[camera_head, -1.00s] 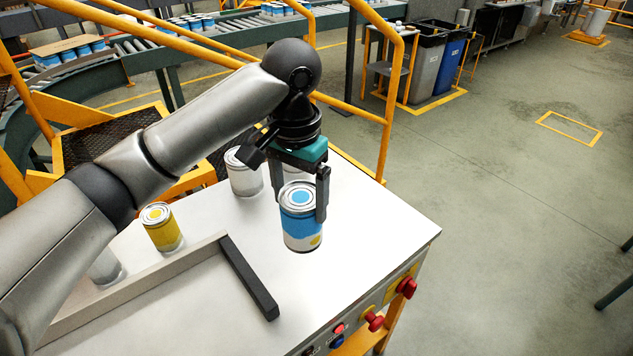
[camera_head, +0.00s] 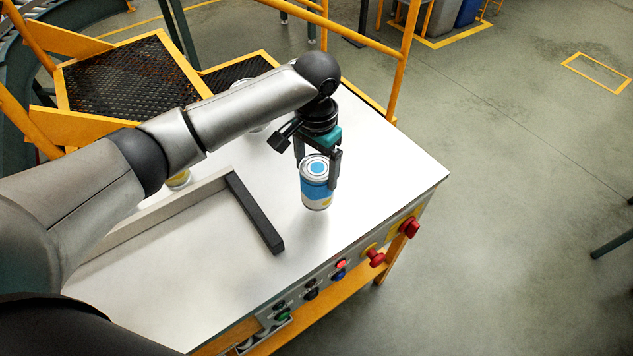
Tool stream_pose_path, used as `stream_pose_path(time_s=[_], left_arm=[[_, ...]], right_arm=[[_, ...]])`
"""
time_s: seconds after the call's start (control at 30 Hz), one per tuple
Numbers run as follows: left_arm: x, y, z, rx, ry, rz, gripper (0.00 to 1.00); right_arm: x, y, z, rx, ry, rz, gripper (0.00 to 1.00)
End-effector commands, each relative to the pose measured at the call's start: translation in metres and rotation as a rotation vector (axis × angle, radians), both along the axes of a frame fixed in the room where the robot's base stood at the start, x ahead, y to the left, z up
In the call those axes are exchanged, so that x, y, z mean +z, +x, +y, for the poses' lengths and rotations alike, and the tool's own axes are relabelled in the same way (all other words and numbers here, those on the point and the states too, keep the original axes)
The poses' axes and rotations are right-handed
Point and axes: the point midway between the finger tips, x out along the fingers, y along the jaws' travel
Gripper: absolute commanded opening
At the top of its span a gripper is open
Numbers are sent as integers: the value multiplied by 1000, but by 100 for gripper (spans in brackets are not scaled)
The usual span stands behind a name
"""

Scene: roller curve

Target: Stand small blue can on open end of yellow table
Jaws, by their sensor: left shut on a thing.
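The small blue can (camera_head: 316,186) has a blue and white label and a silver lid with a blue spot. My left gripper (camera_head: 318,172) is shut on it from above, with a finger on either side. The can is upright over the white top of the yellow-framed table (camera_head: 385,190), on the open part right of the black bar. I cannot tell for sure whether its base touches the surface. My right gripper is not in view.
A black bar (camera_head: 254,212) joins a grey rail (camera_head: 160,219) on the tabletop. A yellow can (camera_head: 179,180) is mostly hidden behind my arm. Red knobs (camera_head: 410,227) and buttons line the front edge. A yellow railing (camera_head: 403,60) stands behind. The table's right end is clear.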

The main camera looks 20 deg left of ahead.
Motion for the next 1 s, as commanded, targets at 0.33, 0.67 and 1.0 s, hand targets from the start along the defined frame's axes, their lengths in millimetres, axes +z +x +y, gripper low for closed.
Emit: stream_pose_path(time_s=[0.33,0.67,1.0], left_arm=[[-41,0,0,1,-1,1,0],[-49,1,0,0,0,-2,0],[-53,0,0,0,0,-2,100]], right_arm=[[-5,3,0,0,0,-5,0],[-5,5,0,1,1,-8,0],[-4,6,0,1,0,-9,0]])
